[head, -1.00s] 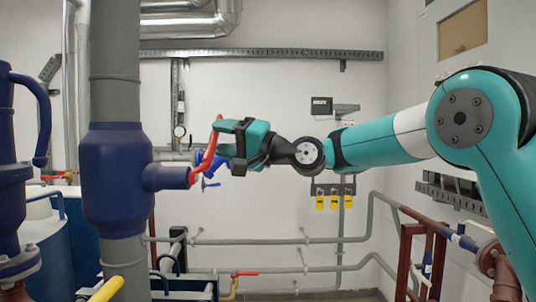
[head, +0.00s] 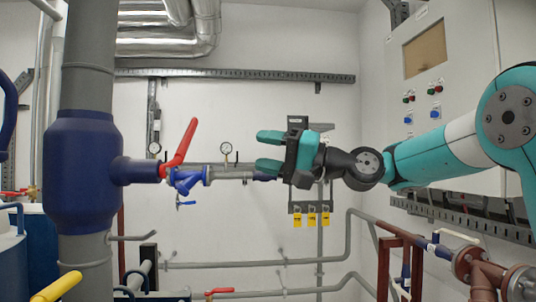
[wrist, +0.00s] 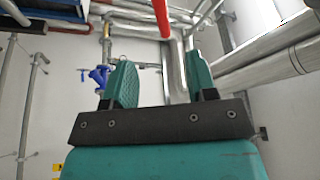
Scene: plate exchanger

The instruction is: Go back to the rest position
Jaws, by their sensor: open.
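My gripper (head: 268,151) is in the middle of the head view, pointing left, with its two teal fingers apart and nothing between them. A red lever handle (head: 181,145) on the dark blue valve body (head: 82,178) is to the left of my fingertips, tilted up to the right, with a clear gap between. In the wrist view my gripper (wrist: 158,80) also shows both fingers spread. The red handle (wrist: 162,15) is at the top of that view, beyond the fingertips.
A blue valve (head: 186,180) and a gauge (head: 226,149) sit on a pipe behind. A control cabinet (head: 452,110) stands at right. Yellow tags (head: 311,219) hang on the back wall. A brown flanged pipe (head: 482,270) is at lower right. Open space surrounds my gripper.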

